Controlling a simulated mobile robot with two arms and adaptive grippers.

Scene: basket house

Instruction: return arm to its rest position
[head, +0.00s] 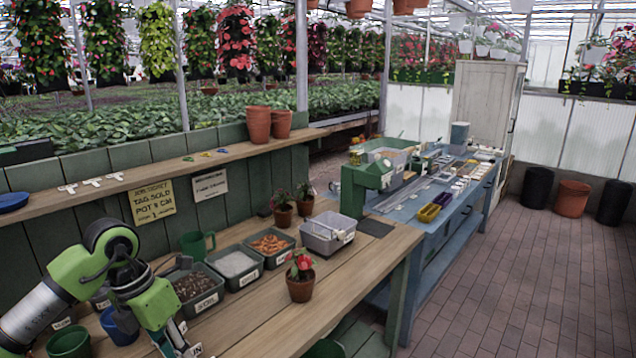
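My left arm, green, black and silver, comes in from the lower left over the near-left end of the wooden potting bench (345,272). It bends at a raised elbow and its far part points down toward the bench. Nothing held is visible. My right arm and gripper are not in view.
Close around my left arm are a blue pot (120,326), a green pot (69,342) and a soil tray (196,289). A potted red flower (300,279) stands near the front edge. The bench's right front is clear. A blue table (425,205) stands beyond.

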